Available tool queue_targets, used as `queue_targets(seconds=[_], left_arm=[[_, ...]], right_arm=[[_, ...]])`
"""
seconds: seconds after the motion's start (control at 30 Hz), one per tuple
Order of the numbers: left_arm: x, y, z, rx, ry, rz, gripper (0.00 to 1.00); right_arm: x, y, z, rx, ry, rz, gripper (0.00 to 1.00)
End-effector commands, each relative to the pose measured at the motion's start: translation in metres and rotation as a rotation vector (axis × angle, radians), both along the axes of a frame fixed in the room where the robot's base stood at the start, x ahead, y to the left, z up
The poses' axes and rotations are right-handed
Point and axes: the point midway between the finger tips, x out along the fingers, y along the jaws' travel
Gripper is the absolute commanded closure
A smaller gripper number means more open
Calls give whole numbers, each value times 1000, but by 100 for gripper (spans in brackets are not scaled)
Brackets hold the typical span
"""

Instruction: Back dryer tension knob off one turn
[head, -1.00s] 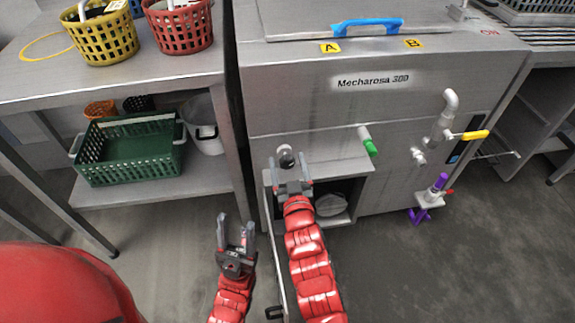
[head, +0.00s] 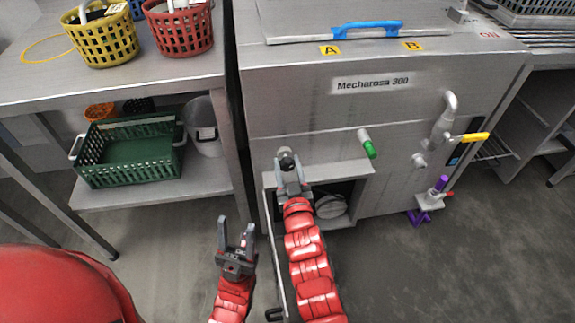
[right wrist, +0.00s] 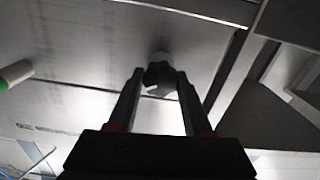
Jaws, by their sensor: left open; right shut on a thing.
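The dark round tension knob (head: 286,157) sticks out on the front of the steel machine (head: 310,115), left of the green-tipped handle. My right gripper (head: 289,164) is shut on the knob, with one finger on each side. The right wrist view also shows the knob (right wrist: 160,73) between the two fingertips, dim and partly in shadow. My left gripper (head: 237,226) is open and empty, low in front of the machine's left edge.
An open compartment with a pale round thing (head: 331,206) lies below the knob. A green-tipped handle (head: 368,146) and a yellow-handled valve (head: 470,137) stick out to the right. A steel table with baskets and a green crate (head: 130,155) stands left.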

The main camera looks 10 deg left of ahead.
Motion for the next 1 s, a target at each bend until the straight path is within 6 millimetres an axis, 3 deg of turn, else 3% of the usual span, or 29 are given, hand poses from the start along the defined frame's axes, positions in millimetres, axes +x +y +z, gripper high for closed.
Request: queue_targets(seconds=[0.27, 1.0], left_arm=[[1, 0, 8, -9, 7, -1, 50], [5, -1, 21, -35, 28, -4, 50]], right_arm=[[-1, 1, 1, -122, -49, 2, 100], [-1, 2, -2, -731, -303, 2, 100]])
